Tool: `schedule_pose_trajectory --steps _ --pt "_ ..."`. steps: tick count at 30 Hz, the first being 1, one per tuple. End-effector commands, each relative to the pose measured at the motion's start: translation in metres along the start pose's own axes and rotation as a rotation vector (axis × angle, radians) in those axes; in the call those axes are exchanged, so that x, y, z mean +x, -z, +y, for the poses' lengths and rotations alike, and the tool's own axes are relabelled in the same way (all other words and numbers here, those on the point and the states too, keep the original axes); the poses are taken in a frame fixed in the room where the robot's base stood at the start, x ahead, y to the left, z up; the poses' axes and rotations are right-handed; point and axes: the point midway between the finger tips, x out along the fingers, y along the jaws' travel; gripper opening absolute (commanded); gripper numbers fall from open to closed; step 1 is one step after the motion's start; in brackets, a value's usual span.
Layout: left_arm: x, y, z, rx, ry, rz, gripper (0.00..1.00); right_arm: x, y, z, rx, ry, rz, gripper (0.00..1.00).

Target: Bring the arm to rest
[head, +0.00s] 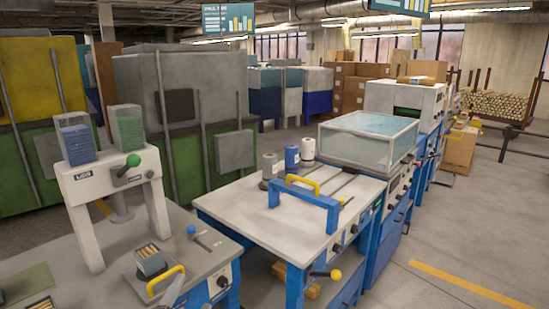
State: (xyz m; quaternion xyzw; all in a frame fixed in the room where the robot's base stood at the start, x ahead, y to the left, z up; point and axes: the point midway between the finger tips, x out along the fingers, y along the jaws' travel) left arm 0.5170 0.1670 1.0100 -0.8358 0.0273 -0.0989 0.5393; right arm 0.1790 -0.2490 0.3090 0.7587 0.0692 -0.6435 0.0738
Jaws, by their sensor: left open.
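My right gripper is not in view.
A white stand (88,190) with blue and green bins rises at the left. A small dark holder (151,263) stands on the near bench. The floor at right is open.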

Motion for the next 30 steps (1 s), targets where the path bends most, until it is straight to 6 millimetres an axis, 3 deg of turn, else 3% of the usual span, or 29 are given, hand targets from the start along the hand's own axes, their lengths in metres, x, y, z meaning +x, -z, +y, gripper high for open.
schedule_pose_trajectory --steps 3,6,9,15,22,30 --pt "-0.037 -0.051 0.048 -0.253 -0.184 -0.267 0.78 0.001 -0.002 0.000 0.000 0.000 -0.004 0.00" --pt "-0.080 -0.084 0.089 -0.444 -0.332 -0.489 0.78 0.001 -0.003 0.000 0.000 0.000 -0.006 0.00" --pt "-0.125 -0.102 0.122 -0.592 -0.456 -0.682 0.78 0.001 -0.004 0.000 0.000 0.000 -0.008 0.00" --pt "-0.204 -0.114 0.163 -0.785 -0.637 -0.975 0.78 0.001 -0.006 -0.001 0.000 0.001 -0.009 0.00" --pt "-0.284 -0.108 0.186 -0.929 -0.803 -1.250 0.78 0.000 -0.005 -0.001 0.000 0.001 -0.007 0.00" --pt "-0.268 -0.136 0.246 -0.911 -0.813 -1.254 0.78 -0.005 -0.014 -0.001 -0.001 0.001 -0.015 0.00"
